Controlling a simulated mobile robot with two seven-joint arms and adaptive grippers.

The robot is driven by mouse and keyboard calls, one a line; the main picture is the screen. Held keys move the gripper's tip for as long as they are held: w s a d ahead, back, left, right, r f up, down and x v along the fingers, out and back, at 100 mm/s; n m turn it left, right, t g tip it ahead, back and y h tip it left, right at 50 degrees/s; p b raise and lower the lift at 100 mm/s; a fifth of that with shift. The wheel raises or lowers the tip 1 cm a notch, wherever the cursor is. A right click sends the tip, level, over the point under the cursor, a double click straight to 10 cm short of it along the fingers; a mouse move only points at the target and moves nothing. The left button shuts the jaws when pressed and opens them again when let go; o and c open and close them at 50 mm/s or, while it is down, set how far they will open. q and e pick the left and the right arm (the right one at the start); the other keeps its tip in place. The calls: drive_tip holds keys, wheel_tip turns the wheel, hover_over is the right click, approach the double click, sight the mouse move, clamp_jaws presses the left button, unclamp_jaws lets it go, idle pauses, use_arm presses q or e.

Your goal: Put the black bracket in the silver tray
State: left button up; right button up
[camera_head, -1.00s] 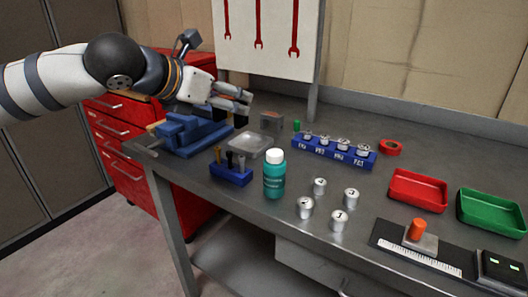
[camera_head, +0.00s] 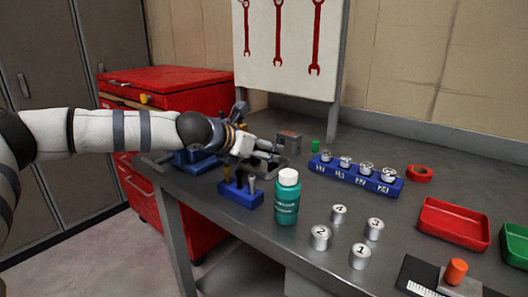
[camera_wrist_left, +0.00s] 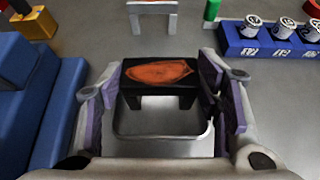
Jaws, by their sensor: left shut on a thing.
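In the left wrist view, the black bracket (camera_wrist_left: 160,99) has an orange patch on its top face and sits between the two fingers of my left gripper (camera_wrist_left: 168,88), which is shut on it. The silver tray (camera_wrist_left: 160,149) shows just below the bracket in that view, and the bracket covers its far part. I cannot tell whether they touch. In the head view, my left gripper (camera_head: 268,150) is low over the tray (camera_head: 296,165), of which only part shows. The bracket is hard to make out there. My right gripper is not in view.
A blue vise (camera_head: 190,160) is left of the tray. A blue holder with tools (camera_head: 240,194) and a teal bottle (camera_head: 287,200) stand in front. A grey bracket (camera_head: 289,141) and a blue rack of cylinders (camera_head: 355,176) are behind and right.

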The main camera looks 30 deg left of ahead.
use_arm(q)
drive_tip(key=shift+r, duration=0.25)
drive_tip(key=shift+f, duration=0.3)
drive_tip(key=o, duration=1.5)
drive_tip(key=shift+o, duration=0.2)
drive_tip(key=shift+r, duration=0.1)
drive_tip(key=p+v, duration=0.3)
drive_tip(key=v, duration=0.9)
drive_tip(key=shift+s+r+p, duration=0.1)
drive_tip(key=shift+r+p, duration=0.05)
drive_tip(key=shift+p, duration=0.2)
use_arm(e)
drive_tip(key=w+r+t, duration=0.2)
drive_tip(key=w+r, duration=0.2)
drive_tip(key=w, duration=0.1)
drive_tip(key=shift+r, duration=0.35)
